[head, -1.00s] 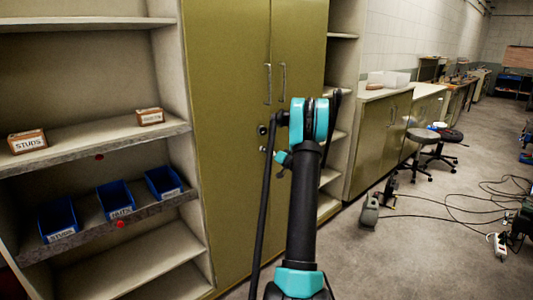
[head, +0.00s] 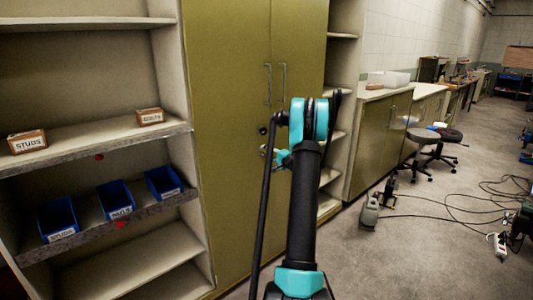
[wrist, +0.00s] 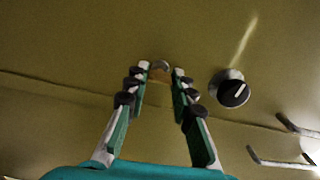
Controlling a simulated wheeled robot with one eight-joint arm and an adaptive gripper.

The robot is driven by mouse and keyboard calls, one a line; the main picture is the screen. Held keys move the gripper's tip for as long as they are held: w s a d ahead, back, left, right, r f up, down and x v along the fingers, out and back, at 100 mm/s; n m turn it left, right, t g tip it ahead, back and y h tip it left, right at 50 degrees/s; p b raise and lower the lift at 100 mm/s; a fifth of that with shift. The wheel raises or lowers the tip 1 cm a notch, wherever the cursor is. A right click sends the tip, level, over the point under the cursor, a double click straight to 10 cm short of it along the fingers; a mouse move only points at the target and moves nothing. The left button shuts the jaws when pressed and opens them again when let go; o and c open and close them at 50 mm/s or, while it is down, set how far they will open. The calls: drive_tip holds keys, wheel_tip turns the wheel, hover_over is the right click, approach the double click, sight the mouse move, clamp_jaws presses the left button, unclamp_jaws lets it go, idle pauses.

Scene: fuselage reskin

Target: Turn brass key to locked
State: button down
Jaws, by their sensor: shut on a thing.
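My gripper (wrist: 162,69) is at the olive cabinet door in the wrist view. Its two fingers stand on either side of a small rounded piece with a grey rim and brownish middle, which I take for the brass key (wrist: 159,65). The gripper is shut on it. The fingers hide most of the key, so its turn angle cannot be told. In the head view my gripper (head: 277,156) reaches the cabinet front (head: 232,110), and the key cannot be made out there.
Open shelves (head: 95,140) with blue bins stand left. Stools and floor cables lie right.

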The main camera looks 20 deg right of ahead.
drive_tip(key=shift+m, duration=0.4)
drive_tip(key=c, duration=1.3)
unclamp_jaws()
drive_tip(key=v, duration=1.2)
